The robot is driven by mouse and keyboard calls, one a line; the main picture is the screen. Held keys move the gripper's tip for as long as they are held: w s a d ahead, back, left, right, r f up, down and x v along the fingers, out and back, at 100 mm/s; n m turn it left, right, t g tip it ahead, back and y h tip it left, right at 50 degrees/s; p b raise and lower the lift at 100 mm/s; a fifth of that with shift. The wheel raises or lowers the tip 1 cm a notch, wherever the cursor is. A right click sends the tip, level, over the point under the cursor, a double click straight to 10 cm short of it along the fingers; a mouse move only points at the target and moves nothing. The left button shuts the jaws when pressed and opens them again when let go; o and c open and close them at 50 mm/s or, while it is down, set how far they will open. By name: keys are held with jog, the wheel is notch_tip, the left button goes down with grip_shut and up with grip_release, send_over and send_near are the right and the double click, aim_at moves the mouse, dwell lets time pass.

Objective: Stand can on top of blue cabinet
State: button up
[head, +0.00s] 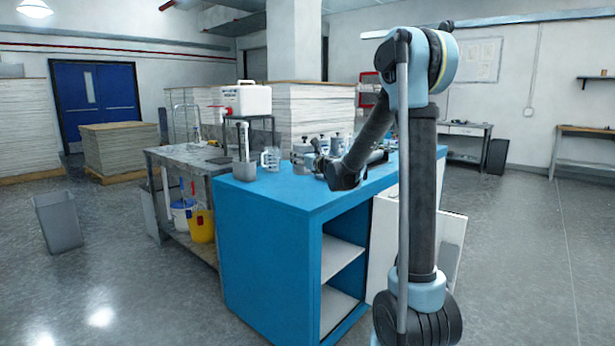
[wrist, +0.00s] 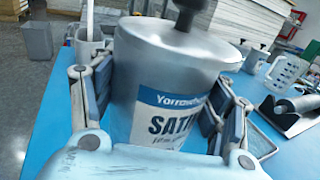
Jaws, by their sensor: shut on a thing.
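A grey metal can (wrist: 165,65) with a blue and white label fills the middle of the wrist view. A dark knob rises at its top. My gripper (wrist: 158,100) is shut on the can, one finger along each side. In the head view the can (head: 301,152) is upright at my gripper (head: 310,160), over the top of the blue cabinet (head: 285,192). The can's base is hidden, so I cannot tell if it touches the top.
A clear measuring jug (head: 270,159) and a grey container (head: 244,170) stand on the cabinet top to the left. More cans (head: 337,143) stand behind. A roller in a tray (wrist: 295,112) lies at right in the wrist view. The front left top is bare.

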aim_at(304, 173)
jog(key=shift+f, duration=3.85)
jog(key=o, duration=2.1)
